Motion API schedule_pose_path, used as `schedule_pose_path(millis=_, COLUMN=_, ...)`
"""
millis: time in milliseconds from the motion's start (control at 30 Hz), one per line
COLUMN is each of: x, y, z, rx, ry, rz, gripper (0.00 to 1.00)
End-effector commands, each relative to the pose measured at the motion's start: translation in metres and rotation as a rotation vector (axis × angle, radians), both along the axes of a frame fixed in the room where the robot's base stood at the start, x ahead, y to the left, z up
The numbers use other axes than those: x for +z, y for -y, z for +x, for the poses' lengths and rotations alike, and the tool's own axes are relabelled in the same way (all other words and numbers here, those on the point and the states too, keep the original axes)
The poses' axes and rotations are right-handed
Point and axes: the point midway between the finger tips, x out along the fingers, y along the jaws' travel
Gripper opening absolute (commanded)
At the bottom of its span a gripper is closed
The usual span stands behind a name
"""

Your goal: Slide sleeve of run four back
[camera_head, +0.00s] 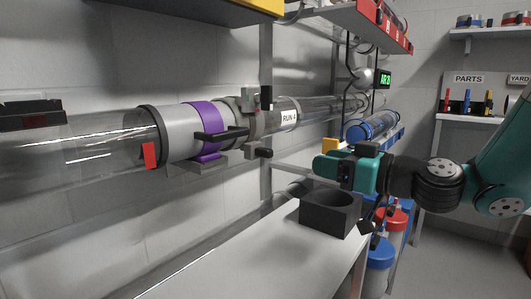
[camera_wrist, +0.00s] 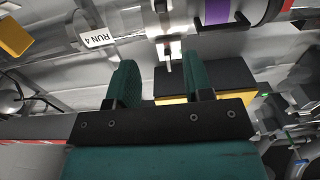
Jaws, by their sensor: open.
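The run four tube (camera_head: 315,106) is clear and carries a "RUN 4" label (camera_head: 289,118), also visible in the wrist view (camera_wrist: 97,38). The purple band (camera_wrist: 215,11) is at the top right of the wrist view. A red tag (camera_head: 149,155) marks the sleeve's left end. My gripper (camera_head: 326,166) is to the right of the sleeve, apart from it. Its fingers (camera_wrist: 162,82) are open with nothing held.
A black block with a round hole (camera_head: 330,213) stands on the white bench (camera_head: 260,262) below my gripper. A clamp (camera_head: 250,100) sits right of the sleeve. A yellow-edged cabinet (camera_head: 235,8) hangs above.

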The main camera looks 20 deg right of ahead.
Motion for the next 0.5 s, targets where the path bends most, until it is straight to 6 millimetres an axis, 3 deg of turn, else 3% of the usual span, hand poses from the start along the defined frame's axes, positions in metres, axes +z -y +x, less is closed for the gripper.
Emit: schedule_pose_path(millis=500, x=0.002, y=-0.068, z=0.095, rx=0.011, ry=-0.001, rz=-0.001, gripper=0.47)
